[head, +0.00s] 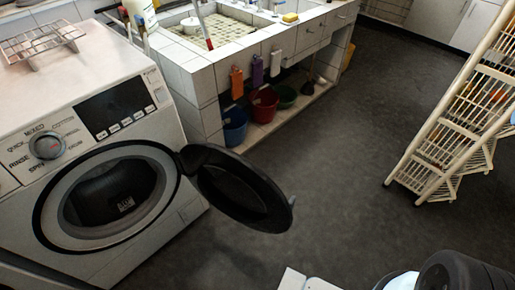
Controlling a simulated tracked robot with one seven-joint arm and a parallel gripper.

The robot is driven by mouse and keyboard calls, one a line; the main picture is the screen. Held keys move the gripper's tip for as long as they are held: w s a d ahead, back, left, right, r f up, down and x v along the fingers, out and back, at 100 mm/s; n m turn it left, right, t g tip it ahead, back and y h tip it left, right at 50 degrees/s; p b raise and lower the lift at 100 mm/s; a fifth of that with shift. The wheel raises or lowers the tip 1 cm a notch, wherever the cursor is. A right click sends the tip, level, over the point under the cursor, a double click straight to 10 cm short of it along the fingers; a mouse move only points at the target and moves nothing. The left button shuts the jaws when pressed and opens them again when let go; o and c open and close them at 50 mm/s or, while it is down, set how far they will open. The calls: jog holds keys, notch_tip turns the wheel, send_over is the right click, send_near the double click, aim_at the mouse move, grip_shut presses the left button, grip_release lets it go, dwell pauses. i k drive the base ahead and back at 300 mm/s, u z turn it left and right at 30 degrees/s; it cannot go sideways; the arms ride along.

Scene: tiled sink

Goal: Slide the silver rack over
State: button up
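A small silver wire rack (42,44) lies on top of the white washing machine (60,95), near its back left. The rack looks low and flat, with thin bars and a raised part. Nothing touches it from my side. My gripper does not show in the head view; only white and dark parts of my own body are at the bottom right edge.
The washing machine's round door (240,188) hangs open to the right. A tiled sink (215,35) stands behind, with a blue bucket (234,127) and a red bucket (264,104) below. A cream slatted rack (455,120) stands right. The middle floor is clear.

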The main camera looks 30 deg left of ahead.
aim_at(60, 34)
jog(key=i, duration=2.35)
jog(key=u, duration=2.35)
jog(key=i, duration=0.85)
jog(key=u, duration=1.85)
